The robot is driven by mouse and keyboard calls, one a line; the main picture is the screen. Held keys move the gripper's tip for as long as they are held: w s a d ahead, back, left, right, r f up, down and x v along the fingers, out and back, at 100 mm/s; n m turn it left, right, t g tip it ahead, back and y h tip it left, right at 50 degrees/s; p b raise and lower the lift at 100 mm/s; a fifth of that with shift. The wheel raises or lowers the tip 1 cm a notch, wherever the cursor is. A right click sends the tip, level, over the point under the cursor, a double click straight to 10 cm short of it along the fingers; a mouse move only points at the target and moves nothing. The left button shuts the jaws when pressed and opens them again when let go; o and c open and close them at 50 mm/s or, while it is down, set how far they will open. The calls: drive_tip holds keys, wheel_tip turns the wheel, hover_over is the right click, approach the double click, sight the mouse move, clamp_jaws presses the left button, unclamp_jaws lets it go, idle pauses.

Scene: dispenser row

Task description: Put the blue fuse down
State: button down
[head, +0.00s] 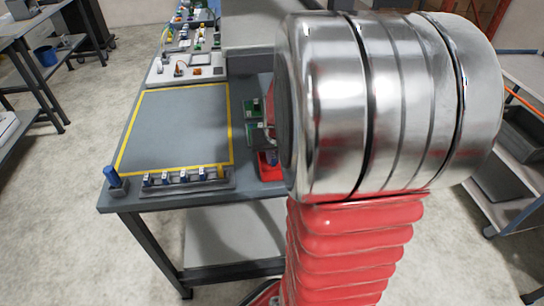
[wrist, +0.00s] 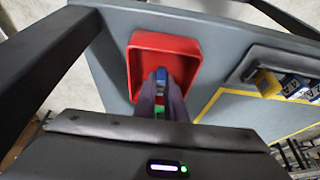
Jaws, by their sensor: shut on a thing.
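My gripper (wrist: 161,80) is shut on the blue fuse (wrist: 161,74), whose blue end shows between the fingertips in the wrist view. The fingertips and fuse are over the inside of a square red tray (wrist: 138,48); I cannot tell whether the fuse touches its floor. A small green patch (wrist: 159,112) shows between the fingers farther back. In the head view the red tray (head: 268,172) stands at the right of the bench, partly hidden by my arm, with a bit of blue above it.
A dispenser row (head: 186,180) with several blue and white pieces runs along the bench's near edge. A blue cylinder (head: 115,179) stands at the near left corner. Green boards (head: 252,107) lie behind the tray. The yellow-outlined area (head: 178,125) is clear.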

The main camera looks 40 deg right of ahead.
drive_tip(key=shift+f, duration=0.1)
drive_tip(key=c, duration=1.8)
unclamp_jaws()
drive_tip(key=v, duration=1.2)
drive_tip(key=shift+a, duration=0.1)
